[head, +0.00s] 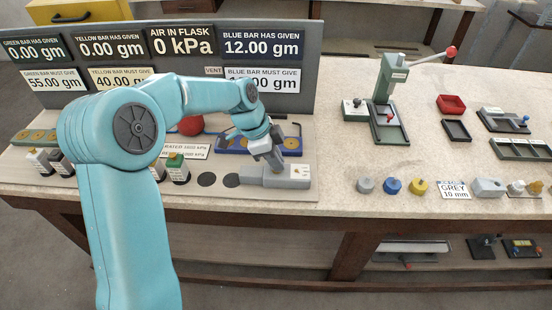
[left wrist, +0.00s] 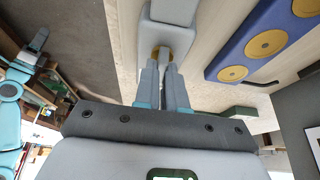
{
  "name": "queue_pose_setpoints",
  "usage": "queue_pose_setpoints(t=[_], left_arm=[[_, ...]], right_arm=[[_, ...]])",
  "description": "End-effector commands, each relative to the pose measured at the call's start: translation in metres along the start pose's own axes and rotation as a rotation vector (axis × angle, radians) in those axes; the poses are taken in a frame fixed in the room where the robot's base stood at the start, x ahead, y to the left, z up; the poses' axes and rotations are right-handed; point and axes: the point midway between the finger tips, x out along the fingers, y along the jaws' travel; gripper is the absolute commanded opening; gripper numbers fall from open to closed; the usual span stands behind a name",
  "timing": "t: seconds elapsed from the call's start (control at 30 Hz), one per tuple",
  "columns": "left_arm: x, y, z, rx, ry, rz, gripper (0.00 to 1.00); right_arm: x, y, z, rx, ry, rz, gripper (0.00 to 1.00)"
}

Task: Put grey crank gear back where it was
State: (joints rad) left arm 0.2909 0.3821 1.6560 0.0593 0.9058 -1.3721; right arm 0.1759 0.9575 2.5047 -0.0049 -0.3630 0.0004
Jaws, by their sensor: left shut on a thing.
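My left gripper (head: 277,166) reaches down to a grey boxy unit (head: 290,178) at the front right of the board. In the left wrist view my fingers (left wrist: 164,72) are closed on a small brass-coloured part (left wrist: 161,53) against a rounded grey body (left wrist: 168,38). The fingers hide most of the part, and I cannot tell whether it is the grey crank gear. A short grey round piece (head: 365,185) stands on the table, left of a blue one (head: 392,186) and a yellow one (head: 418,187). My right gripper is not in view.
A blue holder with brass discs (head: 292,145) lies close behind the left gripper; it shows in the left wrist view (left wrist: 262,42). A card reading GREY 10 mm (head: 454,190) and a grey block (head: 488,187) lie right. A green lever press (head: 385,105) stands behind. The table's middle is clear.

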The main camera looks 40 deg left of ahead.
Motion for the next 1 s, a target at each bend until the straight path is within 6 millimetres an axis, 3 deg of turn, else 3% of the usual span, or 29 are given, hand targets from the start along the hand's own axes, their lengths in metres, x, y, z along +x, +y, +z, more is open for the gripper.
queue_pose_setpoints(t=[0.13,0.17,0.2,0.23,0.47,0.63,1.0], left_arm=[[0.004,0.0,0.002,0.0,0.001,-0.002,0.0],[0.003,0.0,0.001,0.0,0.0,-0.001,0.2],[0.003,0.0,0.001,0.0,0.0,0.0,0.33],[0.003,0.0,0.001,0.0,0.0,0.0,0.35],[0.003,0.0,0.001,0.0,0.0,0.0,0.35],[-0.008,-0.001,0.0,0.0,0.001,-0.003,0.35],[-0.091,-0.001,-0.001,0.0,0.001,-0.006,0.35]], right_arm=[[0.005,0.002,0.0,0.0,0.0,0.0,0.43],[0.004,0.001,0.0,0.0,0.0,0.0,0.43],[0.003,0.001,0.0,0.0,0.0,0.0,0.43],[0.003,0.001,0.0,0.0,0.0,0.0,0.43],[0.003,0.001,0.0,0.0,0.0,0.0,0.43],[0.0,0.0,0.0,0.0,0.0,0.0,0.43],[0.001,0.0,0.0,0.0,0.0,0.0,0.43]])
